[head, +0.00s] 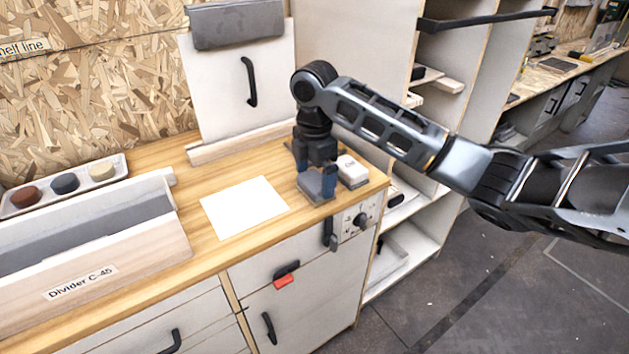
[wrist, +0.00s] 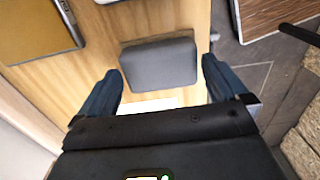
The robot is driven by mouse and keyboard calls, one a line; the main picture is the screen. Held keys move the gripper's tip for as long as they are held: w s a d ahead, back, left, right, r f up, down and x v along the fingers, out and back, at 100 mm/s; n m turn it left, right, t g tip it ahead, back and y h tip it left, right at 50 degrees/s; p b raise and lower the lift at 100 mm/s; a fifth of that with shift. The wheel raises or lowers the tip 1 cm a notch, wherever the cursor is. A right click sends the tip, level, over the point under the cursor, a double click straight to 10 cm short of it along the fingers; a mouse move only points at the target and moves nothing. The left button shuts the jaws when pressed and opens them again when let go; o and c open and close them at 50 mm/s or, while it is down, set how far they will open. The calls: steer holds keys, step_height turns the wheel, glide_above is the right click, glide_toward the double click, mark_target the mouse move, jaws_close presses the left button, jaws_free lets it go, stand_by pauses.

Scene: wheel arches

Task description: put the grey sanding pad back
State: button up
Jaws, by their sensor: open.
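The grey sanding pad (head: 312,190), a rounded block, appears to lie on the wooden worktop near its front right corner. In the wrist view the pad (wrist: 160,63) shows whole, just beyond my fingertips and roughly centred between them. My gripper (head: 316,178) points down at the pad, with its blue fingers spread. The wrist view shows my gripper (wrist: 161,85) open with nothing clamped. The head view hides part of the pad behind a finger, and I cannot tell whether either finger touches it.
A pale block (head: 352,171) sits just right of the pad. A blank white sheet (head: 245,206) lies to its left. A tray (head: 123,160) with round brown, blue-grey and cream pieces and a divider box (head: 150,245) stand further left. A white panel (head: 230,90) stands behind.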

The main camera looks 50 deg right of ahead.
mark_target(315, 179)
step_height(315, 179, up, 10)
stand_by(0.4)
